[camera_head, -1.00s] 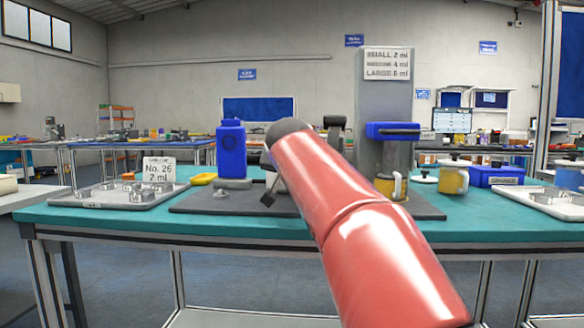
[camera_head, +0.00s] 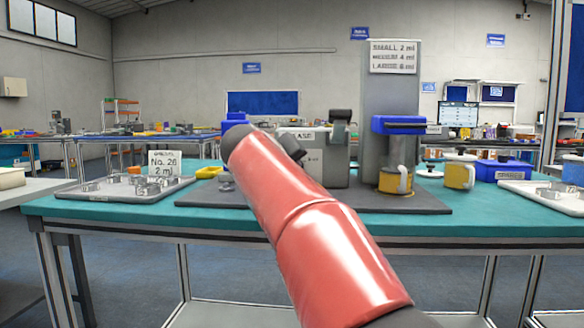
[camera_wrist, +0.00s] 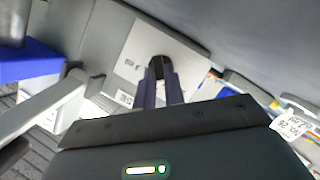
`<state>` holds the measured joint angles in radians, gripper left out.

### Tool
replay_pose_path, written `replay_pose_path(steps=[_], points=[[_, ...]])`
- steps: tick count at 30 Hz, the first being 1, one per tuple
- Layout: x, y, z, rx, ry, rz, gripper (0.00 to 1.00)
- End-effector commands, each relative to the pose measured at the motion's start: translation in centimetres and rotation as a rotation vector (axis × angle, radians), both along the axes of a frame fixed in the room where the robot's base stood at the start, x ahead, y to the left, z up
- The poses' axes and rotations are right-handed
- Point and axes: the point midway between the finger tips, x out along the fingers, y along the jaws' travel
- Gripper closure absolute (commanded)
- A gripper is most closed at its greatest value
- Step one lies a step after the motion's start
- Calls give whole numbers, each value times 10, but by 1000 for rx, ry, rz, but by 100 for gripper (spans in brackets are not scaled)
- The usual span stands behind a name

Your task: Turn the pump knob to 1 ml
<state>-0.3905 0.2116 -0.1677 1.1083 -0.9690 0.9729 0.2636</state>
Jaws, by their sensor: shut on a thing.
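The pump is a grey box (camera_head: 325,170) labelled BASE on the table. Its pale front panel (camera_wrist: 185,62) shows in the wrist view, with small tilted markings that I cannot read surely. My gripper (camera_wrist: 160,72) has its two dark fingers close together at this panel, shut on a small dark part that I take for the pump knob; the fingers mostly hide it, and its setting cannot be read. In the head view my red arm covers much of the scene, and only a dark bit of my gripper (camera_head: 292,146) shows beside the box.
A grey column with a blue head (camera_head: 399,124) stands right of the pump, a yellow mug (camera_head: 396,180) under it. A tray (camera_head: 95,194) with metal parts and a "No. 26, 2 ml" card (camera_head: 163,163) lies left.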

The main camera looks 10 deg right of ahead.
Motion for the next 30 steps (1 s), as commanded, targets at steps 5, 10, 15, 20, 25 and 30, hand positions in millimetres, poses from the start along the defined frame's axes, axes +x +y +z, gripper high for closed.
replay_pose_path(steps=[5, 10, 15, 20, 25, 30], points=[[1, 2, -4, -132, 45, 0, 100], [1, 3, -5, -226, 75, 0, 100], [1, 3, -5, -288, 95, 0, 100], [1, 3, -5, -317, 106, 0, 100], [1, 2, -5, -328, 109, 0, 100], [1, 2, -5, -328, 109, 0, 100]])
